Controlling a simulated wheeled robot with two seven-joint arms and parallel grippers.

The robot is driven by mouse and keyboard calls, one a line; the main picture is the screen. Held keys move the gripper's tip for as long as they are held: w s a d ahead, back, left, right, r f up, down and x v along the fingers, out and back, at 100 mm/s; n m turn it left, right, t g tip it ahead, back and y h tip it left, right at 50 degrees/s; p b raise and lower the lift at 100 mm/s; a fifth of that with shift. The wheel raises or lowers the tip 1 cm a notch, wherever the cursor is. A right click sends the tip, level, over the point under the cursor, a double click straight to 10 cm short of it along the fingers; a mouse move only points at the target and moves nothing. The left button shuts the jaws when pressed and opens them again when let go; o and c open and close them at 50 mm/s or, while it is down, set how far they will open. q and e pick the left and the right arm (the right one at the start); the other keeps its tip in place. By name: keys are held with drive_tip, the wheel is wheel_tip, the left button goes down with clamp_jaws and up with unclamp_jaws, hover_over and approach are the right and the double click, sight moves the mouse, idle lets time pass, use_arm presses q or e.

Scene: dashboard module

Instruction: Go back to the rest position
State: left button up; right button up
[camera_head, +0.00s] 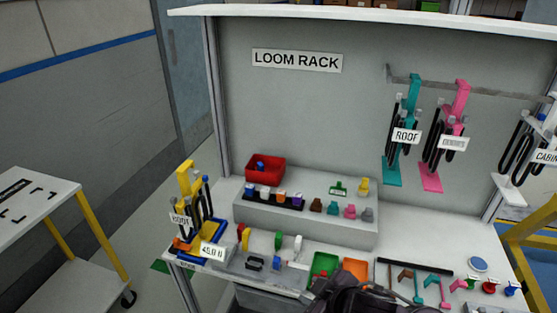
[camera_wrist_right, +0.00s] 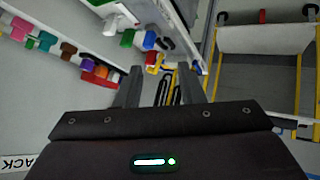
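My right gripper (camera_head: 368,293) shows as a dark shape at the bottom centre of the head view, over the front of the rack's work surface. In the right wrist view my right gripper (camera_wrist_right: 160,78) has its two fingers apart, with nothing seen held between them. Behind the gap, yellow and black rack parts show at a distance. My left gripper is in neither view. The loom rack (camera_head: 296,60) stands in front of me, with a labelled back panel.
A teal hanger (camera_head: 412,90) and a pink hanger (camera_head: 460,92) carry black looms on the panel. A yellow loom holder (camera_head: 185,178) stands at left. A red bin (camera_head: 265,169) and small coloured parts line the shelf. A white-topped table (camera_head: 40,200) stands left; floor between is clear.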

drive_tip(key=s+d+f+m+g+h, duration=0.3)
drive_tip(key=s+d+m+g+h, duration=0.15)
drive_tip(key=s+d+m, duration=0.65)
drive_tip(key=s+d+f+n+g, duration=0.1)
drive_tip(key=s+f, duration=0.1)
drive_tip(key=f, duration=1.3)
drive_tip(key=s+f+n, duration=0.1)
drive_tip(key=s+f, duration=0.1)
drive_tip(key=f, duration=1.3)
drive_tip(key=s+d+f, duration=0.1)
drive_tip(key=s+f, duration=0.8)
drive_tip(key=s+d+f+g, duration=0.1)
drive_tip(key=s+d+f, duration=0.1)
drive_tip(key=s+f, duration=0.8)
drive_tip(key=shift+s+d+b, duration=0.25)
drive_tip(key=shift+s+b, duration=0.05)
drive_tip(key=shift+b, duration=0.15)
drive_tip(key=shift+g, duration=0.25)
